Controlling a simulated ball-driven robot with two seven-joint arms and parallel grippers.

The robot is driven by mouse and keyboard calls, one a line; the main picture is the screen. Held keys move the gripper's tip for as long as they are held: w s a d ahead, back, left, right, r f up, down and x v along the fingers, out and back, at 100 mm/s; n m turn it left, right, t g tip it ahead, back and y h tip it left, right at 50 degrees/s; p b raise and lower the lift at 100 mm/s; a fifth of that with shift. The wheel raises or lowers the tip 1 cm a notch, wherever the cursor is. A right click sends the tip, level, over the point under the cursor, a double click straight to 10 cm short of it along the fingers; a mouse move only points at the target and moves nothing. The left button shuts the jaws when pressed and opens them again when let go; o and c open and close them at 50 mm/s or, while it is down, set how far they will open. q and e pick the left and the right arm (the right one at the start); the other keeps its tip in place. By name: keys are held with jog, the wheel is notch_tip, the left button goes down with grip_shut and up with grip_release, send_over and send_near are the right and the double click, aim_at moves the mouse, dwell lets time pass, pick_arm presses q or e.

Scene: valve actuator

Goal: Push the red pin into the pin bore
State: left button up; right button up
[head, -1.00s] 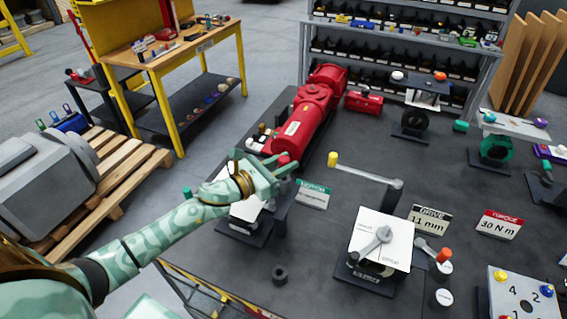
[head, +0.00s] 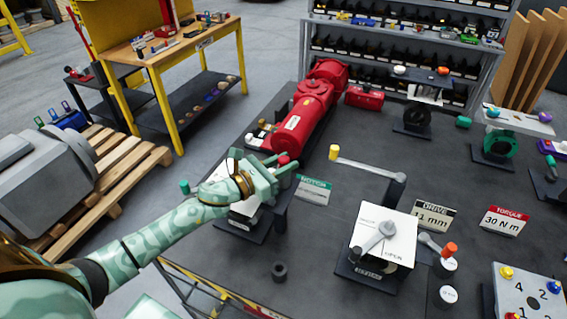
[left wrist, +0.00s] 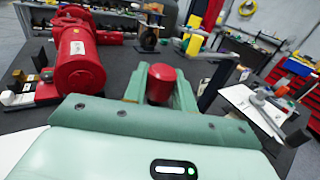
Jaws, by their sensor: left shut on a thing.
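My left gripper (head: 282,168) is over the fixture at the near left of the dark table, beside the NOTCH sign. It is shut on the red pin, whose rounded red top (head: 283,160) shows between the fingers. In the left wrist view the red pin (left wrist: 161,84) stands between the two green fingers (left wrist: 160,90). The pin's lower end and the pin bore are hidden by the gripper. A dark post stands just under and beside the fingers. My right gripper is not in view.
A large red actuator (head: 303,115) lies behind my left gripper. A crank with a yellow knob (head: 334,152) and a white-plated lever fixture (head: 383,238) stand to the right. Signs stand across the table.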

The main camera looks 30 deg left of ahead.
pick_arm(q)
jog(key=shift+f+b, duration=0.5)
jog(key=shift+f, duration=0.05)
jog(key=o, duration=1.1)
jog(key=b+v, duration=0.3)
jog(key=v, duration=1.3)
jog(key=shift+s, duration=0.25)
